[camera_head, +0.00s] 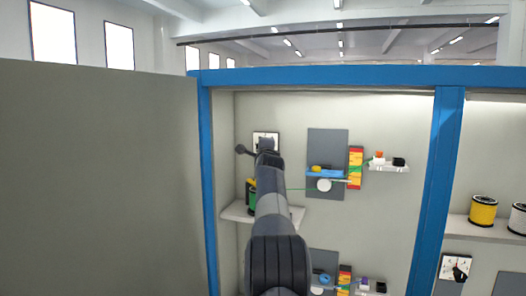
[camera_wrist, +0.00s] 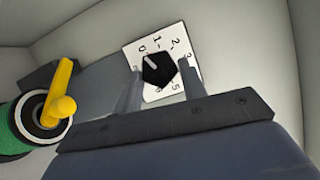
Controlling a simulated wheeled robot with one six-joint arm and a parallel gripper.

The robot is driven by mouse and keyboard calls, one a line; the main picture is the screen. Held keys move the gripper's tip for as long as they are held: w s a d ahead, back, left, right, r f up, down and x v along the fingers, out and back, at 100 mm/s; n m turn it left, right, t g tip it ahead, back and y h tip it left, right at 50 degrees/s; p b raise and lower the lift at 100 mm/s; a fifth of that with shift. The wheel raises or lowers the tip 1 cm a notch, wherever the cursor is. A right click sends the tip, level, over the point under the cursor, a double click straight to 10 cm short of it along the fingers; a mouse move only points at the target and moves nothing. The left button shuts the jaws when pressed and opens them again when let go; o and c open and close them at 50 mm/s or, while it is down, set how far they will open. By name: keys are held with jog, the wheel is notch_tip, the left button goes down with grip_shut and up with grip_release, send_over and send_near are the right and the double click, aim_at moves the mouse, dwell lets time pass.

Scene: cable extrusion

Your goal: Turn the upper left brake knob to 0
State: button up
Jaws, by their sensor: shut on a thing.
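The upper left brake knob is a black, many-sided knob (camera_wrist: 158,73) on a white dial plate (camera_wrist: 130,52) with numbers around it. Its white mark points up and left in the wrist view, close to the 0. My gripper (camera_wrist: 160,68) has one finger on each side of the knob and is shut on it. In the head view the dial plate (camera_head: 273,135) shows on the back wall of the upper left bay. My gripper (camera_head: 265,147) is in front of it there and hides the knob.
A green spool (camera_wrist: 12,130) with a yellow crank (camera_wrist: 62,92) is close to the left of my gripper. It sits above a shelf (camera_head: 233,211). A grey panel (camera_head: 325,143) with a white wheel and a coloured scale (camera_head: 356,168) is to the right. Blue posts (camera_head: 437,190) frame the bay.

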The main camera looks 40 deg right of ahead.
jog(key=shift+n, duration=0.5)
jog(key=o, duration=1)
jog(key=shift+c, duration=0.2)
jog(key=b+v, duration=0.6)
jog(key=v, duration=0.4)
jog(key=shift+s+a+r, duration=0.2)
jog(key=shift+s+a, duration=0.1)
jog(key=shift+a, duration=0.05)
